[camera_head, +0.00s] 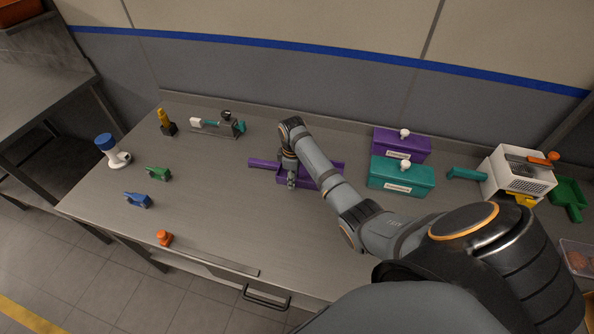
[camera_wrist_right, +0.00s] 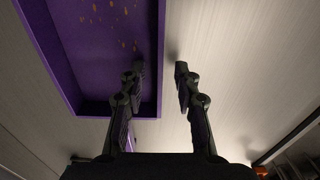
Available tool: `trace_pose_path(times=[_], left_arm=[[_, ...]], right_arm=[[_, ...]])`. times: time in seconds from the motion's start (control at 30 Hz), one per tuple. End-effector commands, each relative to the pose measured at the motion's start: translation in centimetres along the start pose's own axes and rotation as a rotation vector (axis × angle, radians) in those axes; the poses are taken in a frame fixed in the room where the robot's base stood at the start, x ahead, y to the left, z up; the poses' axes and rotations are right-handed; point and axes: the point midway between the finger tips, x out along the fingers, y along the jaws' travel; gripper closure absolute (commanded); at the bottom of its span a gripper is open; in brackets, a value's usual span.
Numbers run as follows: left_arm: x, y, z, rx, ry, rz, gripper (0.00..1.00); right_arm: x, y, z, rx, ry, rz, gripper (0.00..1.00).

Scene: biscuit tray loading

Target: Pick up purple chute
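The purple chute (camera_head: 263,164) lies on the metal table near the middle, partly hidden behind my right arm. In the right wrist view the chute (camera_wrist_right: 85,50) looks like a shallow open trough with orange crumbs in it. My right gripper (camera_head: 291,184) is at the chute and points down. In the wrist view the right gripper (camera_wrist_right: 160,70) is open, with one finger over the trough's inside and the other outside its side wall. The wall lies between the fingers, and no grip shows. My left gripper is not in view.
A teal box (camera_head: 400,176) and a purple box (camera_head: 402,144) with white knobs stand right of the chute. A white grater-like machine (camera_head: 519,174) is farther right. Small green (camera_head: 158,173), blue (camera_head: 138,200) and orange (camera_head: 164,238) pieces stand at the left. The table's front middle is clear.

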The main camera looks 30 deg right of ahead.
Motion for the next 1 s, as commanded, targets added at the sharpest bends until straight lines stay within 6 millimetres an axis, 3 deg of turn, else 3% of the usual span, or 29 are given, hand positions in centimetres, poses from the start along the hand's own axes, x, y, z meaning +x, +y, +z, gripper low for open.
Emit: trace_pose_path(times=[0.03, 0.27, 0.77, 1.0], left_arm=[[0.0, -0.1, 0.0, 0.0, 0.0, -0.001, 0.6], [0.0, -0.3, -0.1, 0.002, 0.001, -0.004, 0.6], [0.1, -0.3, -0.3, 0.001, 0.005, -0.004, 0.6], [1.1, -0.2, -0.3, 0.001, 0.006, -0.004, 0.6]], right_arm=[[0.0, 0.0, 0.0, 0.0, 0.0, 0.0, 0.68], [-0.1, 0.0, 0.0, 0.0, 0.0, 0.0, 0.99], [-0.2, 0.1, 0.0, 0.0, 0.0, 0.001, 1.0], [-3.0, 0.2, -0.1, -0.001, 0.003, 0.006, 1.0]])
